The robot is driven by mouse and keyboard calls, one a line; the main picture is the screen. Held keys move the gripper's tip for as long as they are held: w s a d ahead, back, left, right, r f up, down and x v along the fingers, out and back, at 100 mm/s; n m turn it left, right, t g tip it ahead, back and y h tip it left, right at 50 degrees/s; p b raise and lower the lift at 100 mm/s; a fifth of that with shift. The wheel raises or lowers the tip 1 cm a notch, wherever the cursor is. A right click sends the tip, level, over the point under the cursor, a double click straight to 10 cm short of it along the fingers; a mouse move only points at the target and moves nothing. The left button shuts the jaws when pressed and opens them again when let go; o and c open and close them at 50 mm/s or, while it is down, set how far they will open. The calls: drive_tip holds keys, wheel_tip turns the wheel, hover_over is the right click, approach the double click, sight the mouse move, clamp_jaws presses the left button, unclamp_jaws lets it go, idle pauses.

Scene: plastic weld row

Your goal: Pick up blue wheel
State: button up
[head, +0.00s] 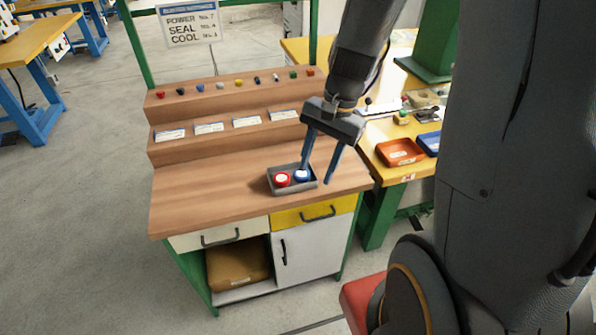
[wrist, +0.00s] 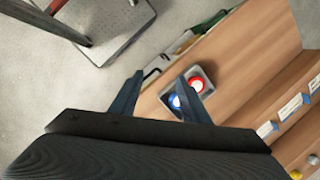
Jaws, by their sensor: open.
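The blue wheel (head: 302,175) has a white top and sits in the right part of a small grey tray (head: 278,192) on the wooden bench. A red wheel (head: 282,179) with a white top lies beside it on the left. My gripper (head: 317,176) is open, with its fingers pointing down above the tray's right side. One finger overlaps the blue wheel in the head view; the other is off to the right. In the wrist view, the blue wheel (wrist: 174,101) shows beside the right finger of my gripper (wrist: 161,79), partly covered by it. No contact can be made out.
The wooden bench (head: 215,200) is clear left of the tray. Behind it, steps hold labels (head: 209,128) and several small coloured knobs (head: 200,87). A yellow table (head: 376,160) with an orange bin (head: 400,152) and a blue bin (head: 429,142) stands at right.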

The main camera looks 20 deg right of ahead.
sight(306, 173)
drive_tip(key=w+d+f+m+t+y+p, duration=0.1)
drive_tip(key=w+d+f+m+y+p, duration=0.2)
drive_tip(key=w+m, duration=0.65)
drive_tip(key=shift+m+t, duration=0.3)
drive_tip(key=shift+m, duration=0.25)
drive_tip(key=shift+d+f+p+x, duration=0.1)
drive_tip(key=shift+d+x, duration=0.1)
drive_tip(key=shift+x, duration=1.05)
drive_tip(key=shift+d+f+p+x, duration=0.1)
drive_tip(key=shift+d+p+x, duration=0.05)
drive_tip(key=shift+x, duration=1.15)
drive_tip(key=shift+d+f+p+x, duration=0.1)
drive_tip(key=shift+d+f+x, duration=0.1)
drive_tip(key=shift+x, duration=1.05)
drive_tip(key=shift+s, duration=0.2)
drive_tip(key=shift+c, duration=0.2)
drive_tip(key=c, duration=0.7)
